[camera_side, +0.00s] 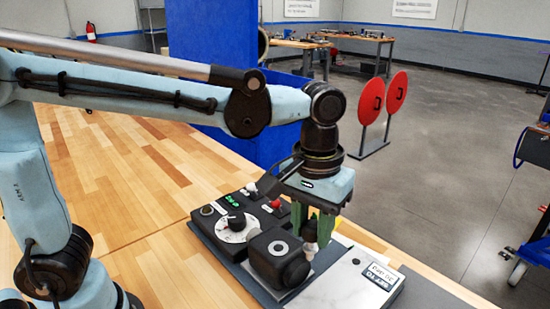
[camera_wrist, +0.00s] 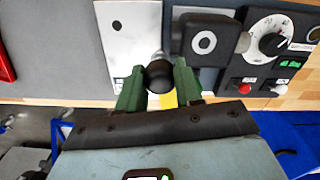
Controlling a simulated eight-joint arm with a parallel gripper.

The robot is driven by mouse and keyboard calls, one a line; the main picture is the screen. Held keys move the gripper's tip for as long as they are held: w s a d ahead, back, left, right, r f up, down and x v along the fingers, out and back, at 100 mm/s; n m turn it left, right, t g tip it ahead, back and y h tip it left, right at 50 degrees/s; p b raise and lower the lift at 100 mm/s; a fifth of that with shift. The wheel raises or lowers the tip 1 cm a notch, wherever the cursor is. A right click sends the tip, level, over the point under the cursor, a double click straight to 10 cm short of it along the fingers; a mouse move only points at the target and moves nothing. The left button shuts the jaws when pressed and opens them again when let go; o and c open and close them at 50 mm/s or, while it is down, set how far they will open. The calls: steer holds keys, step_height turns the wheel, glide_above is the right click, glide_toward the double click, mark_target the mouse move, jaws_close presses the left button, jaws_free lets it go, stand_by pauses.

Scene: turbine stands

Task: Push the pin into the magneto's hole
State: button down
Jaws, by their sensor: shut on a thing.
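My gripper (camera_side: 314,225) has green fingers and points down over the equipment board. In the wrist view my gripper (camera_wrist: 159,90) is shut on the pin (camera_wrist: 158,76), whose dark rounded end shows between the fingertips. In the side view the pin is small and partly hidden by the fingers. A black block with a pale ring on top, which looks like the magneto (camera_side: 265,250), stands just left of the fingers. The magneto (camera_wrist: 204,30) is right of the pin in the wrist view. I cannot tell whether the pin touches it or lines up with its hole.
A control panel (camera_side: 232,222) with a dial and coloured buttons lies left of the block. A white labelled plate (camera_side: 345,281) lies to the right. Bare wooden tabletop (camera_side: 120,170) is free at the left. Red round discs (camera_side: 372,101) stand on the floor behind.

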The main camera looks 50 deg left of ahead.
mark_target(278, 228)
steer(key=a+r+n, duration=0.2)
steer(key=a+r, duration=0.2)
steer(key=a, duration=0.3)
steer(key=shift+s+f, duration=0.2)
steer(key=shift+f, duration=1.05)
steer(key=shift+s+f, duration=0.2)
steer(key=shift+f, duration=1.05)
steer(key=shift+f, duration=1.9)
steer(key=c, duration=0.5)
jaws_free()
steer(key=shift+r, duration=0.1)
step_height(278, 228, up, 7)
stand_by(0.5)
